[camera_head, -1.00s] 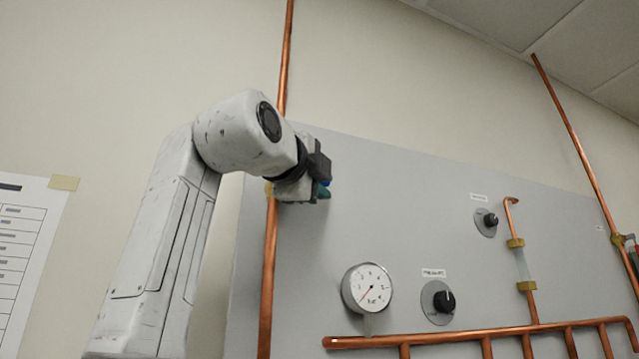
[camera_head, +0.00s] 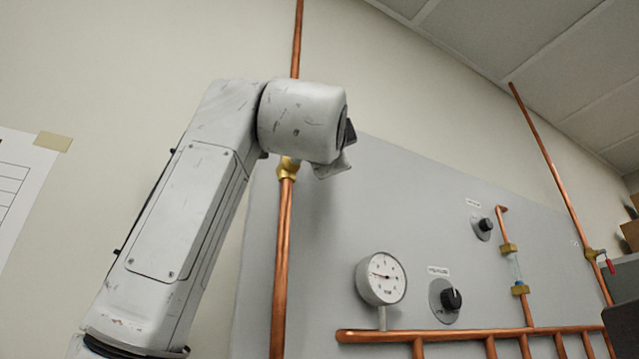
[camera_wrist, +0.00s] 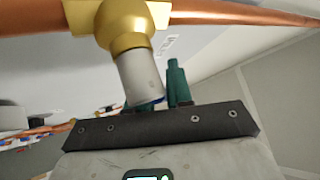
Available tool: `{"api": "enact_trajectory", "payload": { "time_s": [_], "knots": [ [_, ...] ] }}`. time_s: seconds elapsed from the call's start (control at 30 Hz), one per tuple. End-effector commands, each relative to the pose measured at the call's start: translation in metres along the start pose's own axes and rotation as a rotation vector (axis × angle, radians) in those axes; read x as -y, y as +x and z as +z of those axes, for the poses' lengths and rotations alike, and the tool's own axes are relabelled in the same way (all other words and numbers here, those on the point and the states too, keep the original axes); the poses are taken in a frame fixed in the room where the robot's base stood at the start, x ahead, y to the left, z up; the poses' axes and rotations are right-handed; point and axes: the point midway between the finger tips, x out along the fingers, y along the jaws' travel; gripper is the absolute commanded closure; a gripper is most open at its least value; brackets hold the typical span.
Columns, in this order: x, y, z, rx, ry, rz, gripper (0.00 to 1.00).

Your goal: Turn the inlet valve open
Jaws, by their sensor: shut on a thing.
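The inlet valve's brass body (camera_head: 288,168) sits on the left vertical copper pipe, partly behind my arm. In the wrist view the brass body (camera_wrist: 125,25) is at the top, with a pale grey stem (camera_wrist: 137,75) reaching down to my gripper (camera_wrist: 158,88). A sliver of blue handle (camera_wrist: 152,101) shows between the teal fingers, and the gripper is shut on it. Most of the handle is hidden by the fingers and the dark gripper plate. In the head view my wrist hides the fingers and the handle.
The grey panel carries a round gauge (camera_head: 381,278), its needle pointing left, and two black knobs, a lower one (camera_head: 451,299) and an upper one (camera_head: 486,224). A copper manifold (camera_head: 460,333) runs along the bottom. A red-handled valve (camera_head: 610,267) is at the far right.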

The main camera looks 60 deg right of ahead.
Motion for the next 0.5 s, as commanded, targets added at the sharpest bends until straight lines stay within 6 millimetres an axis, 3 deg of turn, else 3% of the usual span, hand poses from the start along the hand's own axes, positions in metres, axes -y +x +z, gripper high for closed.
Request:
{"api": "enact_trajectory", "payload": {
  "time_s": [0.5],
  "knots": [
    [0.024, -0.002, 0.008, 0.078, -0.28, -0.277, 1.0]
  ]
}}
